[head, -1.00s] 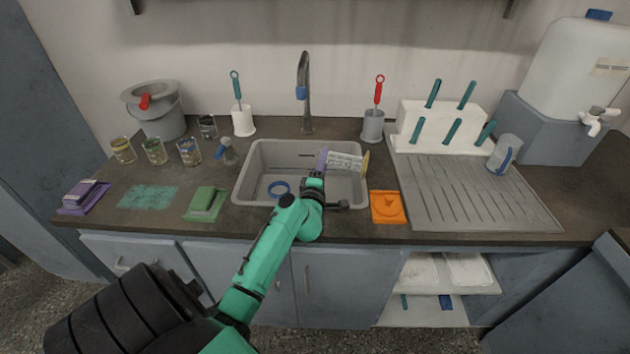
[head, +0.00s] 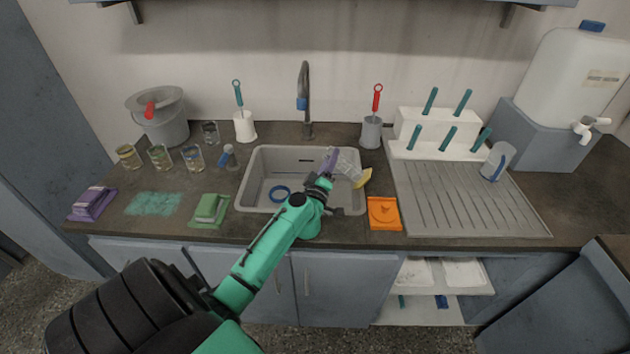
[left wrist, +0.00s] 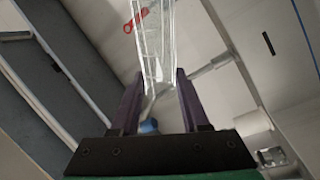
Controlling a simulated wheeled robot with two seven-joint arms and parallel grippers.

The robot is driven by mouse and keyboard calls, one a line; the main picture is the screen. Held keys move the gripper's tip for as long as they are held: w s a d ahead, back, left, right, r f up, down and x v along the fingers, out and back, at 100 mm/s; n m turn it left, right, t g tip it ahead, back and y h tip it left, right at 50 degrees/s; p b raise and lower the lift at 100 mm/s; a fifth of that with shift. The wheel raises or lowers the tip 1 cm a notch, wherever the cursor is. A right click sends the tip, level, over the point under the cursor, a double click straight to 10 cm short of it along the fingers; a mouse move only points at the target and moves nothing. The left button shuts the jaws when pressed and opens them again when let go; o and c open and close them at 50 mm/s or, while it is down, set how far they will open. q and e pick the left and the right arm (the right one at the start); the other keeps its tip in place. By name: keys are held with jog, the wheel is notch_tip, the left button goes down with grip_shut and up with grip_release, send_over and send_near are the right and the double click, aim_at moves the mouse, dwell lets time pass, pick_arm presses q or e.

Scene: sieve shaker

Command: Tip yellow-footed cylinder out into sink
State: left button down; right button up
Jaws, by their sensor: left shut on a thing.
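A clear glass cylinder with a yellow foot (head: 362,179) is over the right part of the sink (head: 250,190) in the head view. My left gripper (head: 328,168) is shut on the cylinder, with its purple fingers around the glass. The cylinder is tilted, its yellow foot at the lower right and the rest of the glass up and to the left. In the left wrist view the clear cylinder (left wrist: 155,45) stands out between the two purple fingers. Whether any liquid is in it cannot be made out. My right gripper is not in view.
An orange mat (head: 384,213) is right of the sink, beside the ribbed drainboard (head: 470,200). Several glasses, a green sponge (head: 208,208) and a grey bucket (head: 165,125) stand left.

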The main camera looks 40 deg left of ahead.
aim_at(350, 171)
pick_arm(q)
jog(key=shift+r+m, duration=0.3)
jog(key=shift+m, duration=0.5)
jog(key=m+p, duration=0.1)
jog(key=p, duration=0.1)
jog(key=d+r+m+p, duration=0.1)
jog(key=m+p, duration=0.1)
jog(key=r+m+h+p, duration=0.1)
jog(key=p, duration=0.1)
jog(key=shift+w+d+r+m, duration=0.15)
jog(key=shift+w+d+m, duration=0.15)
jog(key=d+m+p, duration=0.1)
jog(key=m+p, duration=0.1)
jog(key=w+d+m+p, duration=0.1)
jog(key=p, duration=0.1)
jog(key=shift+d+r+m+h, duration=0.2)
jog(key=shift+d+m+h, duration=0.05)
jog(key=shift+m+h, duration=0.15)
jog(key=shift+w+d+m+p, duration=0.2)
jog(key=shift+d+m+p, duration=0.15)
jog(key=shift+m, duration=0.25)
jog(key=shift+w+d+f+m, duration=0.15)
jog(key=shift+d+f+m, duration=0.3)
jog(key=shift+m, duration=0.35)
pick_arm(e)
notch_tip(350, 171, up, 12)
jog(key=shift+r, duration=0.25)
